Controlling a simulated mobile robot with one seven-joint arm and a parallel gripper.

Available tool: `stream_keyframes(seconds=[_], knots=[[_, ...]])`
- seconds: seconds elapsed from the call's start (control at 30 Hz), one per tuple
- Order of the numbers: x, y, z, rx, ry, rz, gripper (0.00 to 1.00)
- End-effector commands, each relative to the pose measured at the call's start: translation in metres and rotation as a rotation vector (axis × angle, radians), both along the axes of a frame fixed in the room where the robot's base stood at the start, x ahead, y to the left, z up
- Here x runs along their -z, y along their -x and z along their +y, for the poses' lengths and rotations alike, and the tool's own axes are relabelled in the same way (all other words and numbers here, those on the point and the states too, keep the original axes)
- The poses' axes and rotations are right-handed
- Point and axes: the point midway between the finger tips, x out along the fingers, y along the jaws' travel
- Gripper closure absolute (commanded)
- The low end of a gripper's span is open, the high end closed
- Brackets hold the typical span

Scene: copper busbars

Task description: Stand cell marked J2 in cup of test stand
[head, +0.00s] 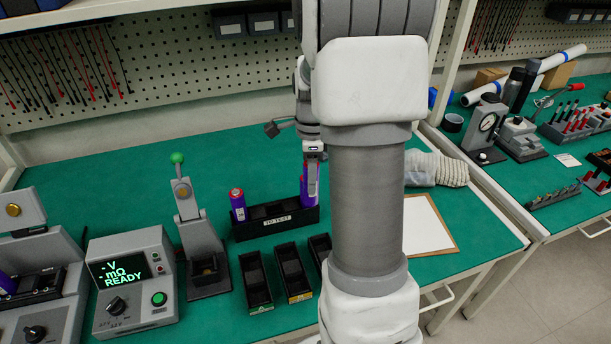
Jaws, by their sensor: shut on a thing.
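My gripper (313,168) is at the right end of the black rack labelled TO TEST (272,226), shut on a purple cell (304,192). The cell is upright at the rack; I cannot tell if it is still seated or lifted. Its marking is not readable, and my arm hides part of this area. Another purple cell with a red top (237,205) stands at the rack's left end, its marking also unreadable. The grey test stand (198,240) with a green-knobbed lever is left of the rack. Its dark cup (206,270) is low at the front and looks empty.
A meter (131,280) left of the stand reads "-V mΩ READY". Several black bins (255,282) stand in front of the rack. A grey device (40,285) is at far left. A clipboard (428,228) lies right of my arm. Green mat between stand and rack is clear.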

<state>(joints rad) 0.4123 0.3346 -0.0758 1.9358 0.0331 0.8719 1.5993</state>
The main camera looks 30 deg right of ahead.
Motion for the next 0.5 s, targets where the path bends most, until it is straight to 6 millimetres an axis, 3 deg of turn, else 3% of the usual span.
stream_keyframes(seconds=[0.17,0.5], knots=[[0.002,-0.020,0.041,-0.010,-0.004,0.001,1.00],[0.018,-0.049,0.149,-0.012,-0.006,0.003,1.00]])
